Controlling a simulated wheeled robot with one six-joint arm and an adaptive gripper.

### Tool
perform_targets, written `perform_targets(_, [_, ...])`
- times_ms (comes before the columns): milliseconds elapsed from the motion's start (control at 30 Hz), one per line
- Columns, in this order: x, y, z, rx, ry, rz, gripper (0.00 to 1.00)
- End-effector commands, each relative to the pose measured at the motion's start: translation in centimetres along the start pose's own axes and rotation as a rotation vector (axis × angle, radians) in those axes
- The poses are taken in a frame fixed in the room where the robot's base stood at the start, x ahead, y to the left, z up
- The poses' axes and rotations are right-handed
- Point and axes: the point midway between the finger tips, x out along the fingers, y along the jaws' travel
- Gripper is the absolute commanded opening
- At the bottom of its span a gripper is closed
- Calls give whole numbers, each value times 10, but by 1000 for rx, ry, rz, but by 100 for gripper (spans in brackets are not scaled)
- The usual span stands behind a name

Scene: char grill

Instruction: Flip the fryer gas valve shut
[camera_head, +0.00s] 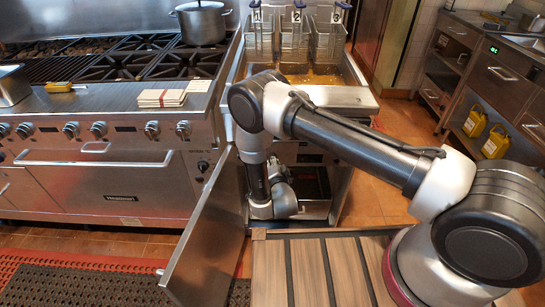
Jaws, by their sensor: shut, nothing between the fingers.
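The fryer (357,75) stands in the middle, with its baskets hanging at the back over the oil. Its cabinet door (208,235) is swung open toward the left front. My arm reaches over and down in front of the fryer, with its wrist at the open cabinet (318,209). My gripper cannot be made out; the wrist and the cabinet's dark inside hide it. The gas valve is not visible either, so I cannot tell its position or whether my gripper touches it.
The open door stands close to the left of my wrist. A range (100,180) with a steel pot (202,24) is at left. A stack of cards or paper (161,98) lies on its ledge. Floor (375,200) shows right of the fryer.

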Motion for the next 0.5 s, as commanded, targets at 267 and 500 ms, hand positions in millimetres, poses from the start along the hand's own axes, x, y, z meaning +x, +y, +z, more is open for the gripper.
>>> perform_targets(267, [4,10,21,247,-1,-62,0])
perform_targets(500, [9,13,36,433,-2,-110,0])
